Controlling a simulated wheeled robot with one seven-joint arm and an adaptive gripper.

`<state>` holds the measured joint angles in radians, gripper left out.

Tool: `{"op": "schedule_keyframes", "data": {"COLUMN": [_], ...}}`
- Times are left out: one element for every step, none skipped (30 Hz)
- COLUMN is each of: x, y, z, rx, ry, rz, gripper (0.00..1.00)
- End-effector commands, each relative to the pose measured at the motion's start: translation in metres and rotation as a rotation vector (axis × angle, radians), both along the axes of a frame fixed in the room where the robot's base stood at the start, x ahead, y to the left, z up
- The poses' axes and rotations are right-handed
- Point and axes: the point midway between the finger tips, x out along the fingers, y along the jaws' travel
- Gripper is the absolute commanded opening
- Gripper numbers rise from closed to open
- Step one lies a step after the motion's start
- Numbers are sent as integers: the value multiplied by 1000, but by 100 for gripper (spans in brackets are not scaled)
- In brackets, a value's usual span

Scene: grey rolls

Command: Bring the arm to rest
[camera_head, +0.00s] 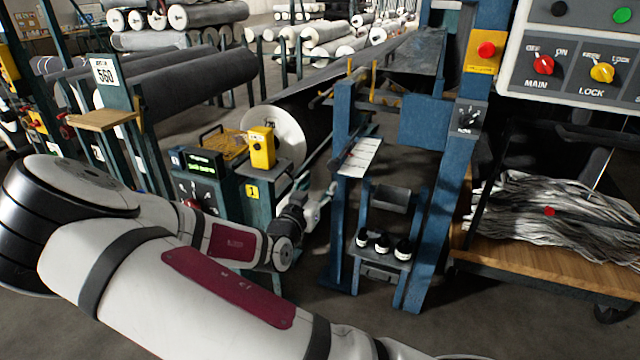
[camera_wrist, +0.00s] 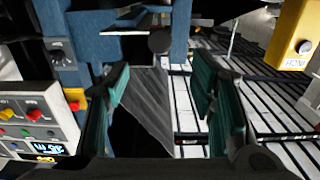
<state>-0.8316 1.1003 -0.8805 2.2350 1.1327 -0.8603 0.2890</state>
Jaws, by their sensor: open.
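My arm (camera_head: 185,290), white with dark bands and dark red panels, stretches across the lower left of the head view. It is bent, with links at the left edge and along the bottom. In the wrist view my gripper (camera_wrist: 160,92) shows two dark green fingers standing well apart. Nothing is between them but the background, so it is open and empty. In the head view I cannot clearly make out the fingers.
A small control stand (camera_head: 203,183) and a yellow box (camera_head: 262,148) stand just behind my arm. A blue machine frame (camera_head: 437,190) rises at the centre right. A wooden cart (camera_head: 545,247) holds grey strips. Dark rolls (camera_head: 195,85) lie behind. Grey floor is bare at the lower right.

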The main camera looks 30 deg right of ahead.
Motion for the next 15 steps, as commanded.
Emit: {"op": "schedule_keyframes", "data": {"x": [0, 0, 0, 0, 0, 0, 0, 0, 0, 0, 0, 0, 0, -1, -2], "y": [0, 0, 0, 0, 0, 0, 0, 0, 0, 0, 0, -1, -1, -2, -3], "z": [0, 0, 0, 0, 0, 0, 0, 0, 0, 0, 0, -1, -2, -4, -7], "rx": [0, 0, 0, 0, 0, 0, 0, 0, 0, 0, 1, 6, 15, 29, 57], "ry": [0, 0, 0, 0, 0, 0, 0, 0, 0, 0, 1, 2, 7, 14, 27], "rz": [0, 0, 0, 0, 0, 0, 0, 0, 0, 0, 0, -1, -3, -6, -11], "gripper": [50, 50, 50, 50, 50, 50, 50, 50, 50, 50, 50, 50, 50, 50, 50]}}
